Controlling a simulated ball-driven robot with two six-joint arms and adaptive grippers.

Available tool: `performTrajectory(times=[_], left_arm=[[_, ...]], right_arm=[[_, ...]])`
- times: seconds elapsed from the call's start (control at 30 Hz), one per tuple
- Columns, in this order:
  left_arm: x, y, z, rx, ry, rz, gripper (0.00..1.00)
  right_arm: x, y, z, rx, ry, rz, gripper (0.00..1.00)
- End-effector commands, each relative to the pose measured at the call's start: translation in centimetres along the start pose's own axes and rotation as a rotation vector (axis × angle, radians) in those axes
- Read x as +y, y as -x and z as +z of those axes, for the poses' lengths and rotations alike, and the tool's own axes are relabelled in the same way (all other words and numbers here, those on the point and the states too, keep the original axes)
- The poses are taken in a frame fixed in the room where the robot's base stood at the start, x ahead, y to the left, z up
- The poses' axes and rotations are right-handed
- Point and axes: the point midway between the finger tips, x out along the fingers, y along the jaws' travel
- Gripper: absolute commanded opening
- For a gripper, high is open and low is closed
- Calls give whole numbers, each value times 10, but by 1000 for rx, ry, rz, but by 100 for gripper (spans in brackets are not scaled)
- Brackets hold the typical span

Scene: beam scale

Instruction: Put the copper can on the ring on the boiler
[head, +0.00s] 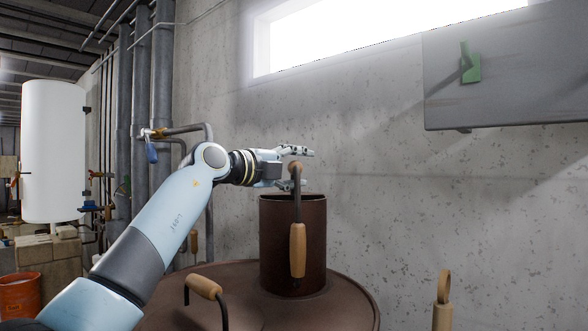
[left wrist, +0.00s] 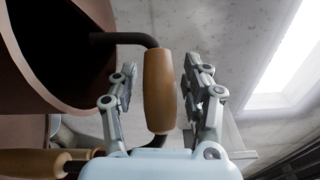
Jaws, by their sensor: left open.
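A tall, open-topped brown cylinder, which looks like the copper can (head: 275,245), stands upright on the broad brown round top of the boiler (head: 250,310). A dark bent rod with a wooden grip (head: 298,250) shows on its near side. My left gripper (head: 294,168) is above the cylinder's rim, fingers spread above and below a wooden part. In the left wrist view a wooden grip (left wrist: 158,90) on a dark rod lies between the open fingers of my left gripper (left wrist: 165,85), with gaps beside it. The dark mouth is at upper left. I cannot make out a separate ring.
Another wooden handle (head: 205,287) rises from the boiler top at left. A wooden loop-ended handle (head: 442,300) stands at lower right. A grey panel with a green piece (head: 470,68) hangs on the wall. A white tank (head: 52,150) and an orange bucket (head: 20,295) are at left.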

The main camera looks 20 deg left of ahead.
Motion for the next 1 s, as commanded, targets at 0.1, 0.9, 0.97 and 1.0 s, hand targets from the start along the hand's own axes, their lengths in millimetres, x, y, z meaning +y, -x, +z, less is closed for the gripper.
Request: performTrajectory(times=[0.1, 0.9, 0.97, 1.0], left_arm=[[0, 8, 1, -2, -3, 1, 48], [-1, 121, 0, 0, -1, 0, 48], [-1, 120, 0, 0, 0, 0, 48], [-1, 120, 0, 0, 0, 0, 48]], right_arm=[[0, -1, 0, 0, 0, 0, 91], [-3, -17, 3, -3, 0, -2, 91], [-3, -17, 3, -3, -1, -2, 91], [-3, -17, 3, -3, -1, -2, 91]])
